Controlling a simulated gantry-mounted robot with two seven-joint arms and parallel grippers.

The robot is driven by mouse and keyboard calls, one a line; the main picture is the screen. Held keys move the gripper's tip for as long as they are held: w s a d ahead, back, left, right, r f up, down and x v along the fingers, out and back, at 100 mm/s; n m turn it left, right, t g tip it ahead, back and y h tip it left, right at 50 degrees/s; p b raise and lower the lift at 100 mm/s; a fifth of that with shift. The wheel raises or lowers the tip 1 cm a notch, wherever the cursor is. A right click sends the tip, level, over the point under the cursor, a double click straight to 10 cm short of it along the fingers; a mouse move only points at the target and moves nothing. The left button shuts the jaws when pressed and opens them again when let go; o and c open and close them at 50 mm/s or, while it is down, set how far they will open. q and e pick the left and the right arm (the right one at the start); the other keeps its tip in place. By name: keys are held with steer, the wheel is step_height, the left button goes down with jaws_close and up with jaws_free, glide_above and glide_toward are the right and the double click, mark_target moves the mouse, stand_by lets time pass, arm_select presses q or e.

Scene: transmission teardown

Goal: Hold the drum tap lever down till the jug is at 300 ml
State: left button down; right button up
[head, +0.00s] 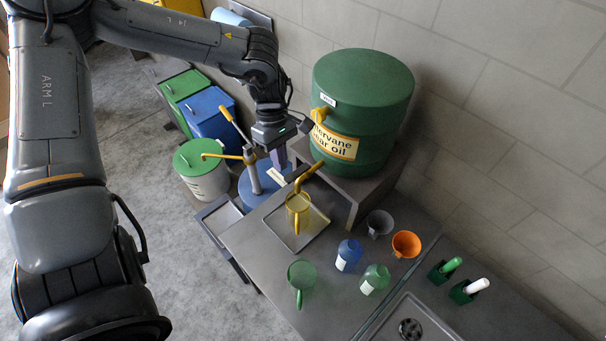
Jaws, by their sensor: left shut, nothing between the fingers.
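The green drum (362,95) with a yellow label stands on a grey raised stand. Its yellow tap spout (309,173) reaches out from the drum's lower front. A yellow, see-through jug (298,203) stands upright below the spout on a metal tray (317,222). Its level and marks are too small to read. A yellow part (320,114) shows on the drum's side; I cannot tell whether it is the lever. My left gripper (281,160) is shut and empty, pointing down, left of the drum and above the jug's far left. My right gripper is out of view.
A green-lidded bucket (201,168) and bins stand on the floor left.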

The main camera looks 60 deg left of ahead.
arm_select(q)
steer(key=w+a+r+m+y+b, duration=0.1)
steer(key=w+a+r+y, duration=0.1)
steer(key=r, duration=0.3)
steer(key=shift+w+r+t+y, duration=0.35)
steer(key=shift+w+t+y, duration=0.05)
steer(key=shift+w, duration=0.25)
steer(key=shift+d, duration=0.1)
steer(key=p, duration=0.3)
glide_toward(289, 176)
step_height(289, 176, down, 7)
steer(key=shift+r, duration=0.1)
